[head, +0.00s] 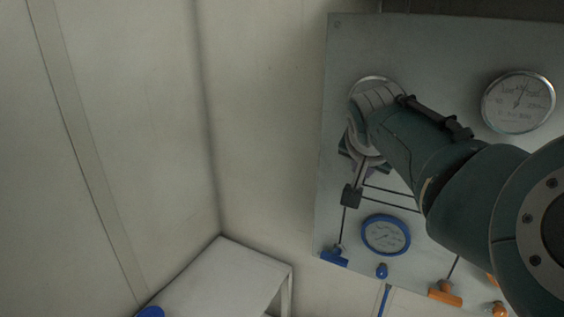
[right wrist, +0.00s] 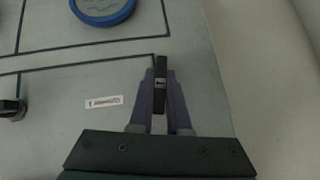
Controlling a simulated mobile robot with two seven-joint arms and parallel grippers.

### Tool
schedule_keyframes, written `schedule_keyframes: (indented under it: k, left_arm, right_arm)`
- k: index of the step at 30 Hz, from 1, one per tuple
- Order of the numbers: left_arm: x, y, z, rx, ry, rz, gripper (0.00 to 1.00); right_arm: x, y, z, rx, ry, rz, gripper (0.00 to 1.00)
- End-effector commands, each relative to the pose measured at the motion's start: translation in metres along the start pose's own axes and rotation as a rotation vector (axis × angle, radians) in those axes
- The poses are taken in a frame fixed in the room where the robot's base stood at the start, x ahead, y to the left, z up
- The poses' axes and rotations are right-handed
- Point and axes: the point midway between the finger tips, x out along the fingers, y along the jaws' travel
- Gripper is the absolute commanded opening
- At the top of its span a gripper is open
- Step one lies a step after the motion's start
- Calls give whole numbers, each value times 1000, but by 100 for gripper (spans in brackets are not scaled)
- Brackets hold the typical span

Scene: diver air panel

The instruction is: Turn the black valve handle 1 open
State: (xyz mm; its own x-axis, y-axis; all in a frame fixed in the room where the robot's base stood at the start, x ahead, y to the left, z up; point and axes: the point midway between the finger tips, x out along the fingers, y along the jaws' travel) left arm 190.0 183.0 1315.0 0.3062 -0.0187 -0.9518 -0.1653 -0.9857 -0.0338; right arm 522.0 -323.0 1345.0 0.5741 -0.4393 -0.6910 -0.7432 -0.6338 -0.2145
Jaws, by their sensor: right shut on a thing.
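The black valve handle 1 (right wrist: 159,97) stands between the purple fingers of my right gripper (right wrist: 160,86) in the right wrist view. The fingers are shut on it from both sides. A white label starting with "1" (right wrist: 103,101) lies left of the handle. In the head view my right gripper (head: 363,168) reaches down to the left part of the grey panel (head: 343,60). The dark handle (head: 350,196) shows just below the fingers there, and the wrist hides much around it. My left gripper is not in view.
A blue-rimmed gauge (head: 385,235) is below right of the gripper, with blue and orange fittings along the panel's lower edge. A silver gauge (head: 518,102) is at right. Another black handle (right wrist: 12,108) shows in the wrist view. A white table (head: 220,280) stands lower left.

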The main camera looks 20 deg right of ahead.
Motion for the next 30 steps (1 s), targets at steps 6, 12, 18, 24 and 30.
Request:
schedule_keyframes:
  k: [6,12,18,24,30]
  left_arm:
    - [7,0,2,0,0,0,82]
    - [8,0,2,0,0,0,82]
    - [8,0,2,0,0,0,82]
    - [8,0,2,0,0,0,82]
    - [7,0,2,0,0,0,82]
  right_arm:
    - [1,0,0,-36,2,33,0]
    - [1,0,0,-44,0,42,0]
    - [1,0,0,-43,0,42,0]
    - [1,1,0,-43,0,42,31]
    - [0,0,0,-43,0,42,46]
